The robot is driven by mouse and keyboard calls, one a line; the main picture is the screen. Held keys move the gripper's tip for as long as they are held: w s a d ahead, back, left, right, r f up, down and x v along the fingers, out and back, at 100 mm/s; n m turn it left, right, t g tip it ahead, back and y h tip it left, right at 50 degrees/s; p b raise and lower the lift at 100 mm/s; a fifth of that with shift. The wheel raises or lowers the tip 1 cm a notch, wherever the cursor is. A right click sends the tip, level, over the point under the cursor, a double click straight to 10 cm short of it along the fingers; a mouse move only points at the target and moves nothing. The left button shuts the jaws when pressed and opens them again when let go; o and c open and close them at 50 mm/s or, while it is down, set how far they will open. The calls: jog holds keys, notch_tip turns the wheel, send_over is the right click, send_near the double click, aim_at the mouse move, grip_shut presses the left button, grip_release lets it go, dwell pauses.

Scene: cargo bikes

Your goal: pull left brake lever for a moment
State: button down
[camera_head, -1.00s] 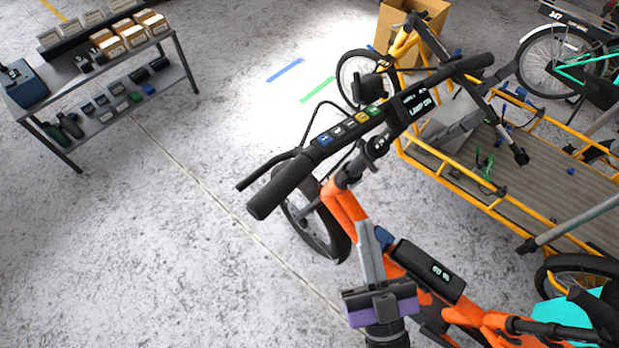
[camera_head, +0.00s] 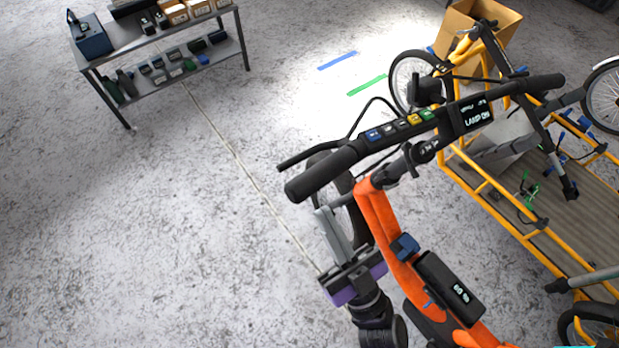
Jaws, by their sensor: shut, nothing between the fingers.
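The orange bike's handlebar crosses the view, with a black left grip (camera_head: 315,178) at its left end. The left brake lever (camera_head: 300,160) is a thin black bar just beyond the grip, with a gap between them. My gripper (camera_head: 324,213) has grey fingers on a black and purple body. It is shut and empty, pointing up the picture. Its tips appear just below the grip, on the near side, to the left of the orange frame (camera_head: 378,215). I see no contact with the lever; the depth between tips and grip is hard to judge.
A button strip (camera_head: 400,125) and a display (camera_head: 470,115) sit along the handlebar. A yellow cargo bike (camera_head: 500,205) stands close on the right, with a cardboard box (camera_head: 470,30) behind it. A shelf table (camera_head: 165,50) stands at the upper left. The floor on the left is clear.

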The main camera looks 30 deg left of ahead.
aim_at(294, 164)
jog(key=p+x, duration=0.3)
jog(key=x, duration=0.6)
jog(key=shift+w+a+r, duration=0.15)
jog(key=shift+a+r, duration=0.05)
jog(key=shift+a, duration=0.05)
jog(key=t+b, duration=0.1)
jog(key=b, duration=0.1)
jog(key=a+f+t+h+b, duration=0.1)
jog(key=b, duration=0.1)
jog(key=t+b, duration=0.1)
jog(key=shift+w+a+f+b, duration=0.25)
jog(key=shift+w+a+b, duration=0.15)
jog(key=shift+w+a+t+h+b, duration=0.1)
jog(key=shift+a+t+h+b, duration=0.05)
jog(key=shift+t+h+b, duration=0.2)
jog(key=shift+w+a+r, duration=0.1)
jog(key=shift+a, duration=0.05)
dwell(0.4)
